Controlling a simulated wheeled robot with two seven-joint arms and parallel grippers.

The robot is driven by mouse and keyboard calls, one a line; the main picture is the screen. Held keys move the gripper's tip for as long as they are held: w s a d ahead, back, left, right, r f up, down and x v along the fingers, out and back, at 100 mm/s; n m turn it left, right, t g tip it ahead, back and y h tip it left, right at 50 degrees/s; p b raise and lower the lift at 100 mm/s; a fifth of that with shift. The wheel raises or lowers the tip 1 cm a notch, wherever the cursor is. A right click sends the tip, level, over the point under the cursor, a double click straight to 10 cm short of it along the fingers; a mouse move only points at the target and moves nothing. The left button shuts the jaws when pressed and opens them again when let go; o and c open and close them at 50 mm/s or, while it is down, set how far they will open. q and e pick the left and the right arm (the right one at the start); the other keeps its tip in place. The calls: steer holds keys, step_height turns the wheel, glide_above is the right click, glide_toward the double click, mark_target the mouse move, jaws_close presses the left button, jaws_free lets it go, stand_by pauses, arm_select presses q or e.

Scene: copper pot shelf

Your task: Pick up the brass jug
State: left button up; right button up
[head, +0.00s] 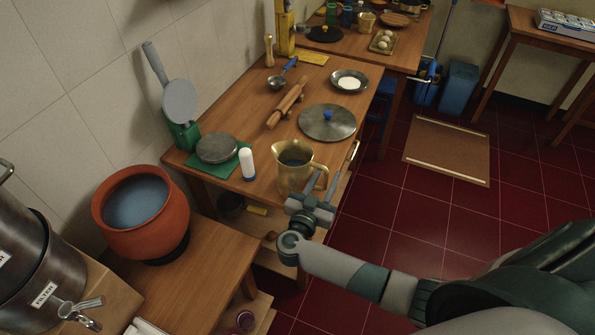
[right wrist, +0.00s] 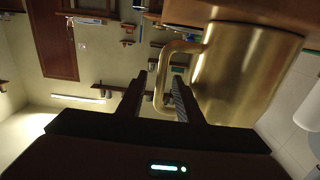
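The brass jug (head: 291,178) stands upright near the front edge of the wooden table, with its handle toward the right. My right gripper (head: 317,195) is beside the jug on its handle side. In the right wrist view the jug (right wrist: 240,75) fills the right part, and its handle (right wrist: 160,78) appears between the two fingers of the right gripper (right wrist: 158,92). The fingers are apart, with a gap seen on the left side of the handle. I cannot tell whether the right finger touches it. My left gripper is not in view.
A white bottle (head: 247,164) stands left of the jug, and a round metal lid (head: 327,125) lies behind it. A rolling pin (head: 286,103), a small dish (head: 349,81) and a green board (head: 228,168) are on the table (head: 250,106). An orange pot (head: 168,224) stands at the left.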

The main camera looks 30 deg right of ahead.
stand_by(0.4)
jaws_close()
stand_by(0.8)
stand_by(0.4)
steer(key=shift+w+r, duration=0.1)
